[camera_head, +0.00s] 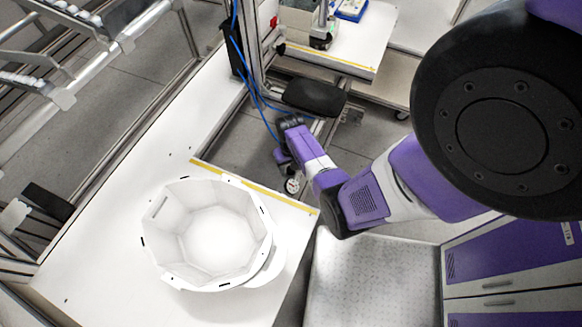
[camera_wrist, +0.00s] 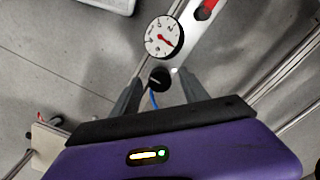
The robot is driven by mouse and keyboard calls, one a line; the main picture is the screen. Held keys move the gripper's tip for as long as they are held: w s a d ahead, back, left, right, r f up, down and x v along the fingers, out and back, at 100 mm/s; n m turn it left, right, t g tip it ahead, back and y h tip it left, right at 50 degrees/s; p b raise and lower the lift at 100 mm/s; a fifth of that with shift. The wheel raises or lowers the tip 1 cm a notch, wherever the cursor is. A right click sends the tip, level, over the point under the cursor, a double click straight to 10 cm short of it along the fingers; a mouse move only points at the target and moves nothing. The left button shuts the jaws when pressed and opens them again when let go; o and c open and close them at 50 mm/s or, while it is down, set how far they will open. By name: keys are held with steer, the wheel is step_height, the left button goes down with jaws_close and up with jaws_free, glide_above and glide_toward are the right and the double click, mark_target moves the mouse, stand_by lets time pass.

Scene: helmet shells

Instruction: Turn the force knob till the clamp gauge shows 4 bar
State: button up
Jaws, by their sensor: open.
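The clamp gauge (camera_wrist: 163,36) shows in the wrist view as a round white dial with a black rim and a red needle. The needle points to the lower right of the picture; the numbers are too small to read surely. The black force knob (camera_wrist: 159,78) sits just below the gauge, with a pale mark on it. My gripper (camera_wrist: 158,82) is open, with one finger on each side of the knob; I cannot tell whether they touch it. In the head view the gauge (camera_head: 292,185) shows small beside my gripper (camera_head: 284,158), and the knob cannot be made out.
A white helmet shell (camera_head: 210,235) stands on the white table (camera_head: 90,270) at the left. Blue hoses (camera_head: 262,112) hang behind my gripper. A black pad (camera_head: 314,97) and a second table (camera_head: 355,45) lie beyond. A red part (camera_wrist: 205,9) sits in the plate above the gauge.

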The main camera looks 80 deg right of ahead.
steer(key=shift+r+p, duration=0.45)
steer(key=shift+r, duration=3.45)
steer(key=shift+s, duration=0.1)
